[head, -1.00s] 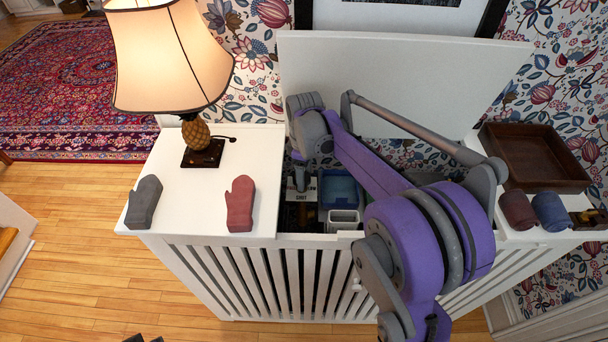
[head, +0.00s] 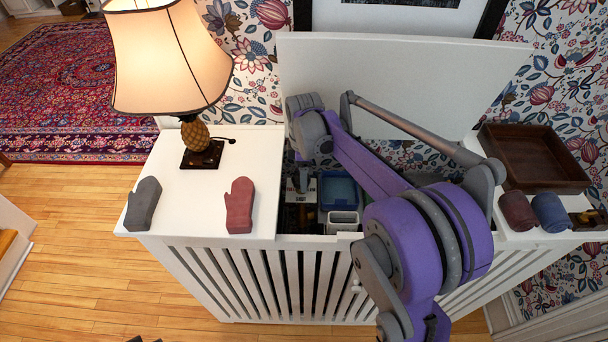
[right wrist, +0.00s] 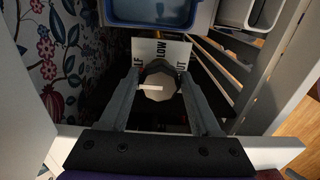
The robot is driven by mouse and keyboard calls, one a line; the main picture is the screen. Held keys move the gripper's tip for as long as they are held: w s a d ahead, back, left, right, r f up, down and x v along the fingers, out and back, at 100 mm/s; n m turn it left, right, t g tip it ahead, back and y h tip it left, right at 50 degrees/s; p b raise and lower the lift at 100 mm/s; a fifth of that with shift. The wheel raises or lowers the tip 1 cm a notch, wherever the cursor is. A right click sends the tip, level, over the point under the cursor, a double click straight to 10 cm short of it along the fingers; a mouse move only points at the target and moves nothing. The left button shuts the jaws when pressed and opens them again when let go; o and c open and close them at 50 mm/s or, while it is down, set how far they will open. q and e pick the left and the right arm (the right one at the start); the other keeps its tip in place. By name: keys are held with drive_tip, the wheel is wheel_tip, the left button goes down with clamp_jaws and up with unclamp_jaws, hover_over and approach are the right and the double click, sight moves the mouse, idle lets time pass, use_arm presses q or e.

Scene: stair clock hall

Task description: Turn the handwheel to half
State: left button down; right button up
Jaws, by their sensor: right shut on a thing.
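The handwheel (right wrist: 160,81) is a dark, faceted knob with a pale face and a white mark pointing left in the right wrist view. My right gripper (right wrist: 160,86) has one finger on each side of it and is shut on it. A white label plate (right wrist: 147,47) lies behind it; "LOW" shows in full, and the words on either side, ending in "LF" and "UT", are partly covered. In the head view, my right gripper (head: 303,182) reaches down into the open cabinet, and the handwheel is hidden there. Only small dark tips, perhaps my left gripper, show at the bottom edge.
The slatted white cabinet (head: 250,275) has its lid (head: 400,75) raised. Inside is a blue bin (head: 338,190) beside a white container (head: 342,220). A lamp (head: 165,55) and two mitts stand on the left top; a brown tray (head: 535,158) and two rolls are on the right.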

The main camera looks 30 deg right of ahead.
drive_tip(key=o, duration=1.3)
drive_tip(key=shift+o, duration=0.2)
wheel_tip(320, 180, up, 11)
drive_tip(key=shift+p, duration=0.35)
drive_tip(key=shift+f, duration=0.15)
